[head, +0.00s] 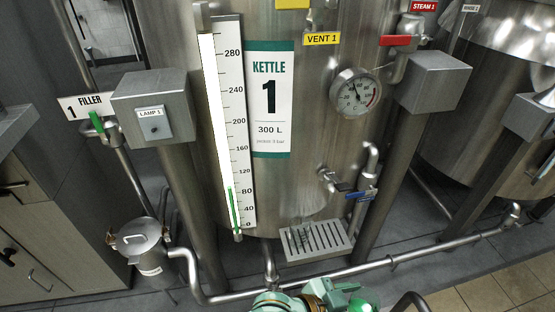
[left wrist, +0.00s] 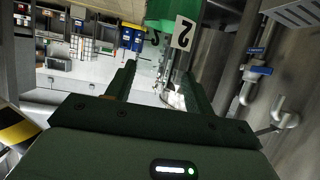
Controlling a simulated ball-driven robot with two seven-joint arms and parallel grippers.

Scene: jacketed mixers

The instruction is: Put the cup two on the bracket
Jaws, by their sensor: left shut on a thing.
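Cup two is green with a pale tag marked 2 and shows at the top of the left wrist view (left wrist: 160,12), cut off by the edge. My left gripper (left wrist: 160,85) is shut on it, with a dark finger on each side. The bracket, a slotted metal shelf (head: 336,238), stands out from the lower front of kettle 1 in the head view. Its corner also shows at the top right of the left wrist view (left wrist: 295,12), apart from the cup. A faint clear shape, perhaps a glass, is on the bracket's left part. My right gripper is not in view.
A tap with a blue handle (head: 362,194) sits above the bracket's right side; it also shows in the left wrist view (left wrist: 258,70). Grey posts flank the kettle. A pipe (head: 400,258) runs low in front. A lidded steel pot (head: 140,241) stands at left.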

